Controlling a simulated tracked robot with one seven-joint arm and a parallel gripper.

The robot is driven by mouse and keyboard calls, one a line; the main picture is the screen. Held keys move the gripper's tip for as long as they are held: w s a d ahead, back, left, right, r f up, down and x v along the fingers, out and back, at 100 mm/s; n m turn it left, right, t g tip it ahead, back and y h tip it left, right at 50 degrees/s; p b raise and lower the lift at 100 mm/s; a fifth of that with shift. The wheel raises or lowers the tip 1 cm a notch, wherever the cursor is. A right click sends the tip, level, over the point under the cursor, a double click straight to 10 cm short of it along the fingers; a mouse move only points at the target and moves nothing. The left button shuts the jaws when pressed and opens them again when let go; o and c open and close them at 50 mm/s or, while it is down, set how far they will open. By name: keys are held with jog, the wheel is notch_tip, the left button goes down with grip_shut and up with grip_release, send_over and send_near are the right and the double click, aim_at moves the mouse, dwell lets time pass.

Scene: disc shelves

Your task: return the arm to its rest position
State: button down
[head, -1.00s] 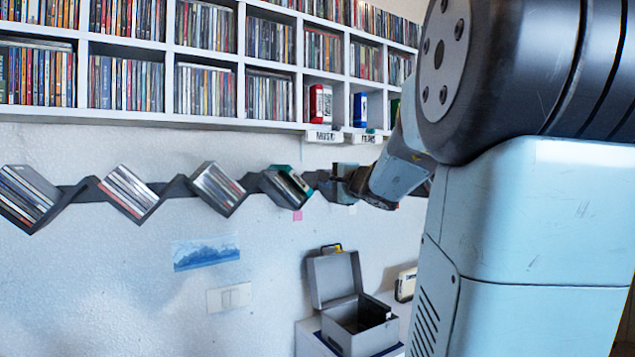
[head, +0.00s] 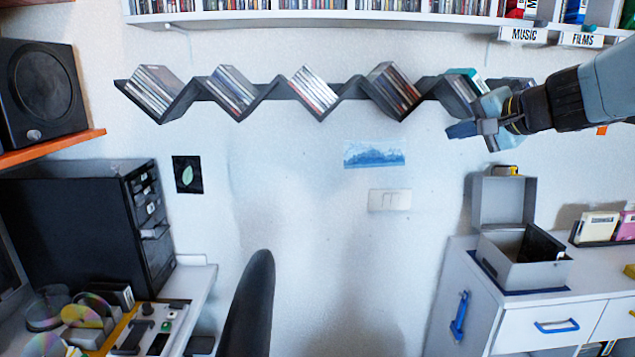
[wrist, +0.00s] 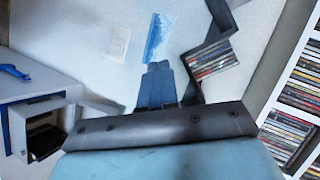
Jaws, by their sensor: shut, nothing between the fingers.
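My gripper (head: 474,130) is at the right of the head view, in front of the right end of the dark zigzag wall shelf (head: 271,90). Its blue fingers point left and are shut with nothing between them. My forearm reaches in from the right edge. In the wrist view the shut fingers (wrist: 156,88) point up the picture toward the wall, just below the blue mountain picture (wrist: 158,38).
Several discs (head: 313,89) stand in the zigzag shelf. White disc shelves (head: 320,19) run above it, with MUSIC and FILMS labels at right. An open grey box (head: 525,274) stands on a white cabinet (head: 470,322) below my gripper. A black chair back (head: 250,305) rises at lower middle.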

jog(key=s+a+f+n+g+h, duration=0.2)
jog(key=s+f+n+g+h, duration=0.1)
jog(key=s+f, duration=0.4)
jog(key=s+a+f+n+g+h, duration=0.2)
jog(key=s+f+n, duration=0.3)
jog(key=s, duration=0.5)
notch_tip(320, 180, down, 2)
jog(key=shift+s+n+g+h, duration=0.4)
jog(key=shift+g+h, duration=0.1)
jog(key=shift+g, duration=0.3)
